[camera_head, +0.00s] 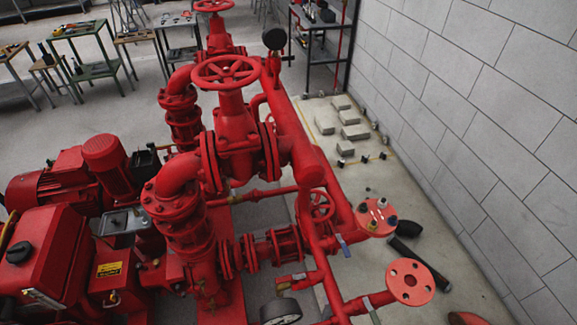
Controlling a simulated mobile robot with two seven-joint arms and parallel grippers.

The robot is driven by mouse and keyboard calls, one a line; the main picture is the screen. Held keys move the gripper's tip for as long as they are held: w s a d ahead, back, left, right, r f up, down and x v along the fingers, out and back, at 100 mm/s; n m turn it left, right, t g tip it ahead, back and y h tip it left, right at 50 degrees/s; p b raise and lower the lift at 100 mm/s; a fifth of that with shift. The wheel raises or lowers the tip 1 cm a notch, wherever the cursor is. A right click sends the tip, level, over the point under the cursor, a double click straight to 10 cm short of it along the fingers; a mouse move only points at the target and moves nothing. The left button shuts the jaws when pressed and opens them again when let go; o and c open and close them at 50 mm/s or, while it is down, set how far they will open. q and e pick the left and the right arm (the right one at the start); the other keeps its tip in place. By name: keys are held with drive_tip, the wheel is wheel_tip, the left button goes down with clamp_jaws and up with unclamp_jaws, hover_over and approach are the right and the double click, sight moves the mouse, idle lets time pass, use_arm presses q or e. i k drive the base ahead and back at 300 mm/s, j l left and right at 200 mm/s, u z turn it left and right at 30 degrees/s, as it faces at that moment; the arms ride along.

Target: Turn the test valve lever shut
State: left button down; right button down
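A red fire pumpset fills the middle and left of the head view. Several small levers sit on its lower pipes. A blue lever (343,245) points down beside the pipe below the small red handwheel (320,206). A pale grey lever (373,311) sits on the lower pipe that ends in a round red flange (410,282). A short lever (283,288) sits on a thin branch near the pressure gauge (281,311). I cannot tell which is the test valve lever, or its exact angle. Neither gripper is in view.
A white block wall (500,130) closes off the right side. Grey blocks (349,117) and small fittings lie on the floor beyond the pipes. A black tube (412,259) lies behind the flanges. A large red handwheel (226,71) stands high. Tool tables (88,68) stand at the back.

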sight(290, 276)
drive_tip(key=j+z, duration=0.7)
drive_tip(key=j, duration=0.2)
drive_tip(key=j+z, duration=0.3)
drive_tip(key=j, duration=0.15)
drive_tip(key=j+u, duration=0.15)
drive_tip(key=j, duration=1.05)
drive_tip(key=i, duration=0.05)
